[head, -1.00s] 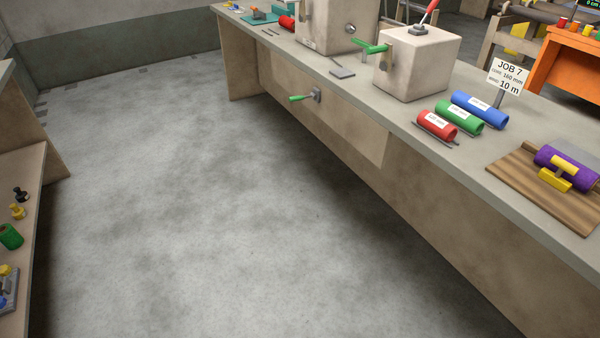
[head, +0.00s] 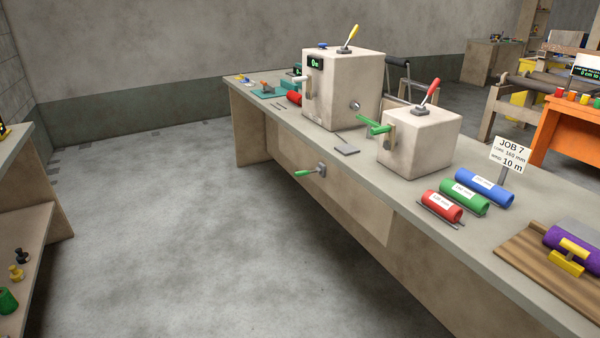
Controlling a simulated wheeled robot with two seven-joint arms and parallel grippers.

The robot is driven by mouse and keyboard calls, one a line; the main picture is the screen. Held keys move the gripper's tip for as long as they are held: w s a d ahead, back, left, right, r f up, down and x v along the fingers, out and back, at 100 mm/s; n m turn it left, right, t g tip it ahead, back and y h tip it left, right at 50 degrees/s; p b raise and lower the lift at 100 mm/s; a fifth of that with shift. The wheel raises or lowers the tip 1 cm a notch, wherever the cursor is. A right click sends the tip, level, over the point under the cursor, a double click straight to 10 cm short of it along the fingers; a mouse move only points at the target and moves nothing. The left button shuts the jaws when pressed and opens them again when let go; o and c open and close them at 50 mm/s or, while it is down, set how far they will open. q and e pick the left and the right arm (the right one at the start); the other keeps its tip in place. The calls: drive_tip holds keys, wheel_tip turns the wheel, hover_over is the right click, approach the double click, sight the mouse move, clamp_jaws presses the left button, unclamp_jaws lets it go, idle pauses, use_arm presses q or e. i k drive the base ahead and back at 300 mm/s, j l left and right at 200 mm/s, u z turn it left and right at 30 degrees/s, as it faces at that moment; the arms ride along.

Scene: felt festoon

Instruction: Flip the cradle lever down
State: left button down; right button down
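Several levers show, and I cannot tell which is the cradle lever. A yellow-tipped lever (head: 350,38) stands tilted up on the larger beige box (head: 350,85). A red-tipped lever (head: 430,92) stands tilted up on the smaller beige box (head: 425,142), which also has a green handle (head: 378,128) on its left side. Another green handle (head: 305,173) sticks out from the bench front. A dark bar (head: 398,62) shows behind the larger box, near a roller stand (head: 530,84) at the back right. Neither gripper is in view.
The long bench (head: 470,225) runs from back left to front right. Red (head: 440,207), green (head: 462,198) and blue (head: 485,187) rolls lie by the JOB 7 sign (head: 510,154). An orange table (head: 575,125) stands behind. A shelf unit (head: 40,225) is at left. Clear floor (head: 190,230) lies between.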

sight(302, 172)
drive_tip(key=i+l+u, duration=0.6)
drive_tip(key=i+l, duration=0.3)
drive_tip(key=i+l+u, duration=0.3)
drive_tip(key=l, duration=0.4)
drive_tip(key=i+j, duration=0.05)
